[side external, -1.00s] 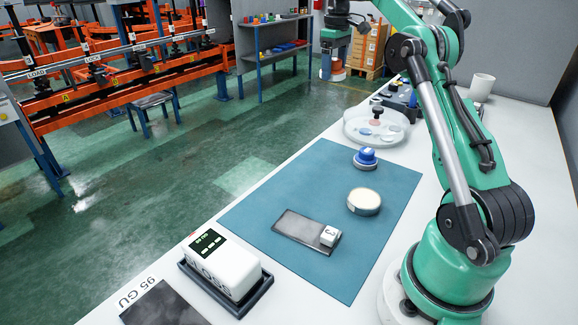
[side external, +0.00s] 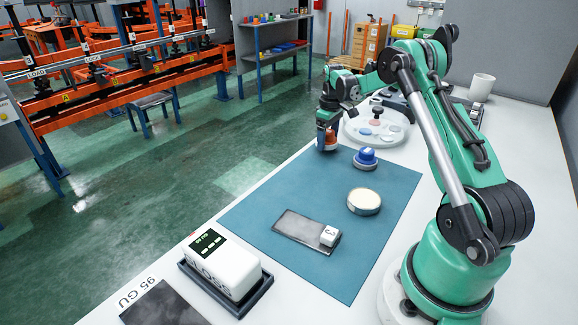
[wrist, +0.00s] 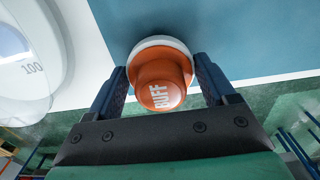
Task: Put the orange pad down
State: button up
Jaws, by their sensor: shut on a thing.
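The orange pad (wrist: 160,82), a round orange knob marked BUFF on a pale disc, sits between the two fingers of my gripper (wrist: 162,88) in the wrist view. My gripper is shut on its sides. In the side view my gripper (side external: 328,143) is low at the far end of the blue mat (side external: 262,200), and the orange pad (side external: 331,136) is partly hidden by it. I cannot tell whether the pad touches the mat.
A blue-knobbed pad (side external: 366,157) stands on the mat nearby. A round cream-topped tin (side external: 364,201) and a dark plate (side external: 298,230) with a white block (side external: 330,236) lie nearer. A clear round tray (side external: 368,137) stands beside my gripper. The bench edge is close on the left.

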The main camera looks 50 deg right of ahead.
jog(key=shift+f, duration=0.65)
jog(key=o, duration=1)
jog(key=shift+f, duration=0.1)
